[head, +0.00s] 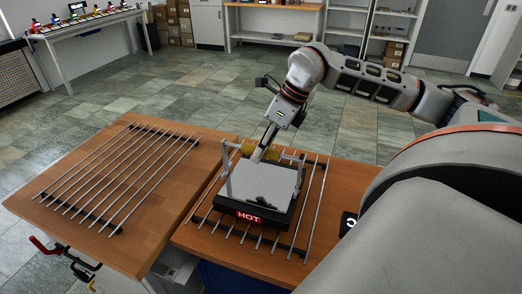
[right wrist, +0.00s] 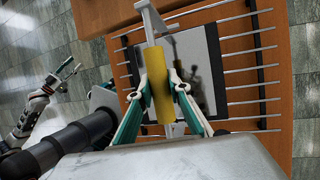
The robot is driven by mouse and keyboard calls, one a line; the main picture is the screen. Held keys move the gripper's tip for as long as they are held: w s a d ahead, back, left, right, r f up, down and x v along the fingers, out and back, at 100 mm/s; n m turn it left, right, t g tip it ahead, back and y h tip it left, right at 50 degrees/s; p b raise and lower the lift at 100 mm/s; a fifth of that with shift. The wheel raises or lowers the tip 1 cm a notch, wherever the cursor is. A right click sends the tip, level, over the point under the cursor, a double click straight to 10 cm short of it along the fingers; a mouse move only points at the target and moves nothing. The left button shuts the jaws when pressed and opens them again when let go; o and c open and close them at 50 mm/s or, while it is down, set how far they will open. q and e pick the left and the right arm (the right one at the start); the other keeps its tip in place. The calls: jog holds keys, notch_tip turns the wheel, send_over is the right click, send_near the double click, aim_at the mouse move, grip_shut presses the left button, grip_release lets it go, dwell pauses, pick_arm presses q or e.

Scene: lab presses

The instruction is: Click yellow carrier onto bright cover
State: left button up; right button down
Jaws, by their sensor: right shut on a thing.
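The yellow carrier has a yellow grip (head: 247,148) on a grey crossbar with an upright leg at each end. My right gripper (right wrist: 160,90) is shut on the yellow grip, one finger on each side. The bright cover (head: 268,184) is a flat pale plate on a dark base with a red HOT label (head: 249,217). The carrier is above the cover, its legs near the cover's left and right sides. I cannot tell whether the legs are latched. My left gripper (right wrist: 69,69) shows small at the left of the right wrist view, its fingers apart and empty.
The base stands on a rack of metal rods (head: 312,215) on the wooden table. Another rod rack (head: 120,175) on the left table is empty. Red and black clamps (head: 75,262) sit at the left table's front edge. Shelves and a side table stand far back.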

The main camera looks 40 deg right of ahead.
jog(key=shift+f+b, duration=0.5)
jog(key=shift+f, duration=0.1)
dwell(0.7)
jog(key=shift+r, duration=0.15)
jog(key=shift+r+p, duration=2.15)
jog(key=shift+r, duration=0.25)
